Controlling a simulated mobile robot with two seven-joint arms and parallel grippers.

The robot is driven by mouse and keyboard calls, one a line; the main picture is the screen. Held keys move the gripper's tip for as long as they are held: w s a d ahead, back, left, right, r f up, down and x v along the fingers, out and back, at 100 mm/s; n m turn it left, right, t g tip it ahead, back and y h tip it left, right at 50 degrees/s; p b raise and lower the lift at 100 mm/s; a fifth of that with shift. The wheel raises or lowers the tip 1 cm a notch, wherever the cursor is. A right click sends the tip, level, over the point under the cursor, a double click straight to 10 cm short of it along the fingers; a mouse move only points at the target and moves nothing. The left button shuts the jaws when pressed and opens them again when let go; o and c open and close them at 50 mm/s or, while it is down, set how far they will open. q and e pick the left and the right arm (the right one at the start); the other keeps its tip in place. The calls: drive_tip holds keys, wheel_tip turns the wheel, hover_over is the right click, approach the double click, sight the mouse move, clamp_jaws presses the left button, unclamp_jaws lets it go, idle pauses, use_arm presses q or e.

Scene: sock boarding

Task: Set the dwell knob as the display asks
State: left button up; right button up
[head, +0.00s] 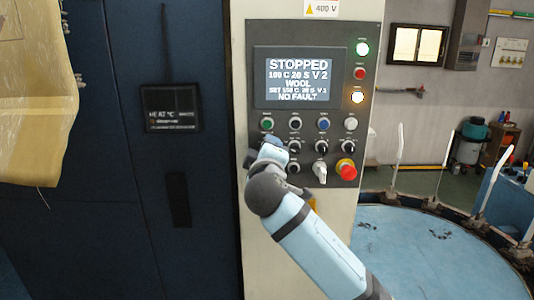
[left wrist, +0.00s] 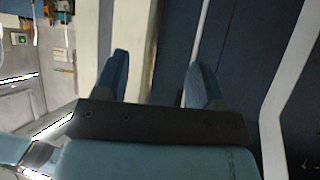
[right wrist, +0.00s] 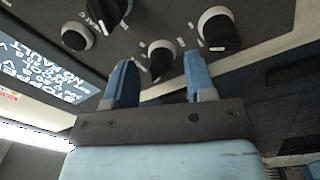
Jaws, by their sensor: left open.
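The control panel (head: 305,105) carries a display (head: 300,77) reading STOPPED, 100 C 20 S V 2, WOOL, a small SET line and NO FAULT. The SET line's digits are hard to read. Several black knobs with white pointers sit below it; their labels are too small to tell which is dwell. My right gripper (right wrist: 160,75) is open, its fingers apart on either side of a knob (right wrist: 160,58) in the right wrist view; contact is unclear. In the head view its wrist hides the panel's lower left. My left gripper (left wrist: 157,62) is open and empty, outside the head view.
Near the knobs are a red emergency button (head: 346,169), a white lever switch (head: 320,171) and coloured push buttons. Another knob (right wrist: 218,30) is close beside my right gripper. A round blue table (head: 430,255) with upright white pieces stands right; yellowish cloth (head: 35,90) hangs left.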

use_arm(q)
drive_tip(key=shift+r+p, duration=0.3)
drive_tip(key=shift+p, duration=0.3)
use_arm(e)
drive_tip(key=s, duration=1.3)
drive_tip(key=shift+s+f, duration=0.35)
